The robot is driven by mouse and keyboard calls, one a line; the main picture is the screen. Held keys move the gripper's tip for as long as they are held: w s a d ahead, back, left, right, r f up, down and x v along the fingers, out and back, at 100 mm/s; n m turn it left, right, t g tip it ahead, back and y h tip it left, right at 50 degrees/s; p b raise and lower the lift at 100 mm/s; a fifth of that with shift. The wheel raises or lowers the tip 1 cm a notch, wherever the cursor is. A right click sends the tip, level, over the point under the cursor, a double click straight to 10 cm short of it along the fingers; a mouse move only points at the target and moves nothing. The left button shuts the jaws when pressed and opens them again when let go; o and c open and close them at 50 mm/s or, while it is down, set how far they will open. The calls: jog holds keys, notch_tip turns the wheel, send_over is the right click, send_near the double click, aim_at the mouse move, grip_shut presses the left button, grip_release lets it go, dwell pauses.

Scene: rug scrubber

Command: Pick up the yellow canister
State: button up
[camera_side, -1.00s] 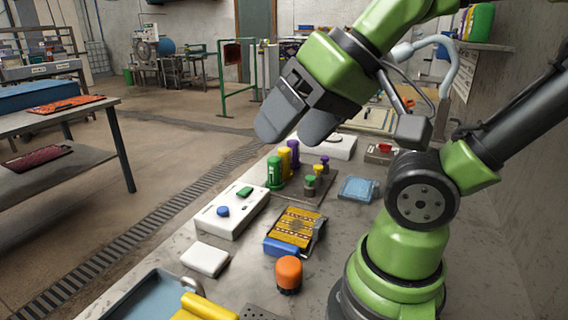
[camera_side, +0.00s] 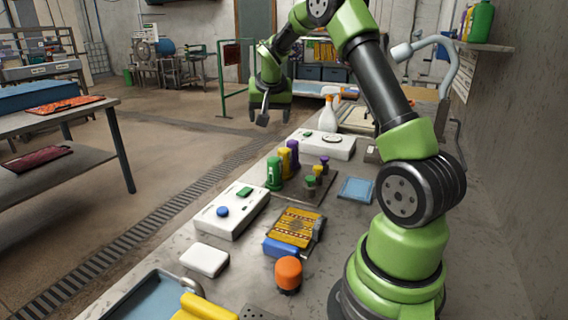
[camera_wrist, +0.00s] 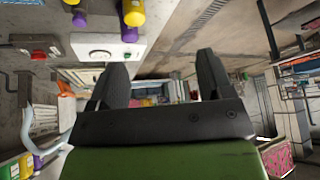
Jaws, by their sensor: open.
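The yellow canister (camera_side: 284,161) stands upright on the bench between a green canister (camera_side: 274,174) and a purple canister (camera_side: 294,153). In the wrist view the yellow canister (camera_wrist: 133,10) is partly cut off at the top edge, with the purple canister (camera_wrist: 129,34) beside it. A smaller yellow-topped piece (camera_side: 318,171) stands to the right, between a small green and a small purple one. My gripper (camera_side: 268,112) is up in the air beyond the canisters, apart from them. In the wrist view my gripper (camera_wrist: 162,75) has its fingers wide apart with nothing between them.
A white box with a dial (camera_side: 325,144) and a white spray bottle (camera_side: 328,113) stand behind the canisters. A white button box (camera_side: 232,208), a patterned rug piece (camera_side: 297,228) and an orange knob (camera_side: 288,271) are nearer. A blue cloth (camera_side: 357,190) lies right.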

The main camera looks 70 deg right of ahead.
jog(key=m+g, duration=0.1)
send_near(284, 149)
jog(key=shift+h, duration=0.3)
jog(key=x, duration=0.4)
jog(key=shift+a+f, duration=0.1)
jog(key=shift+f, duration=0.3)
jog(key=shift+x, duration=2.95)
jog(key=shift+w, duration=0.1)
jog(key=shift+r, duration=0.1)
jog(key=c, duration=1.1)
jog(key=shift+o, duration=0.2)
notch_tip(284, 149, up, 10)
